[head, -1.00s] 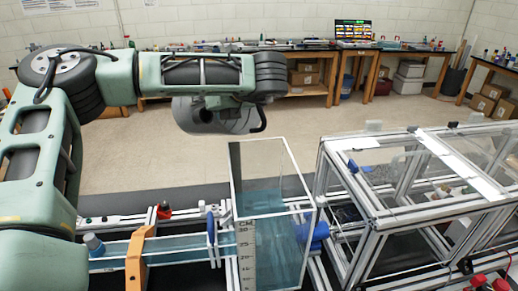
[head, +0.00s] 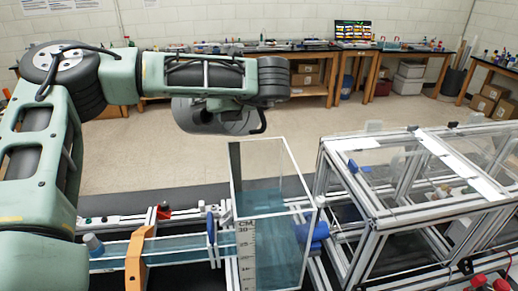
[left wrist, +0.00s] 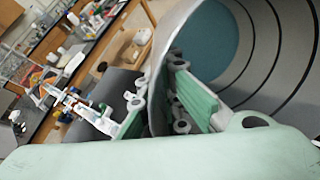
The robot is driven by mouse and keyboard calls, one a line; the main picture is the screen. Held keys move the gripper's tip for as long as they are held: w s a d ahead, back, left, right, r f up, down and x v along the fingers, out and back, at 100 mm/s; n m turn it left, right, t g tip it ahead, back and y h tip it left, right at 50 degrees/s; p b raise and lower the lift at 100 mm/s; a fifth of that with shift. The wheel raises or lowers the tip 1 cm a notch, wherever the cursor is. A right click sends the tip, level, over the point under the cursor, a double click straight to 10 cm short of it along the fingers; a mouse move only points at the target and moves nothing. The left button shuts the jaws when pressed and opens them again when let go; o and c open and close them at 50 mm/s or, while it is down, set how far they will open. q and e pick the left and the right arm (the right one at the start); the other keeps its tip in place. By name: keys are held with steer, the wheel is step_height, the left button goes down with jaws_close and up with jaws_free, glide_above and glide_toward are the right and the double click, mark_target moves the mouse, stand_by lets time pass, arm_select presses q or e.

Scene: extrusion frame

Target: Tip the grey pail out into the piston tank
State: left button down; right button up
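The grey pail (head: 193,118) hangs from my left gripper (head: 218,101) in the head view, behind and left of the piston tank's top rim. In the left wrist view the pail's ridged inside (left wrist: 285,60) shows, with a teal patch that looks like liquid. My left gripper (left wrist: 158,105) is closed over the pail's wall, one finger inside and one outside. The clear piston tank (head: 277,240) stands open-topped with teal liquid and a height scale. The pail is apart from the tank. My right gripper is not in view.
A clear channel (head: 185,246) with an orange bracket (head: 137,262) runs left from the tank. An aluminium extrusion frame (head: 370,230) with clear panels stands close on the right. Benches with boxes (head: 305,75) are far back. The floor behind the tank is clear.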

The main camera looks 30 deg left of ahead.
arm_select(q)
steer(key=shift+d+y, duration=0.25)
steer(key=shift+y, duration=0.05)
stand_by(1.1)
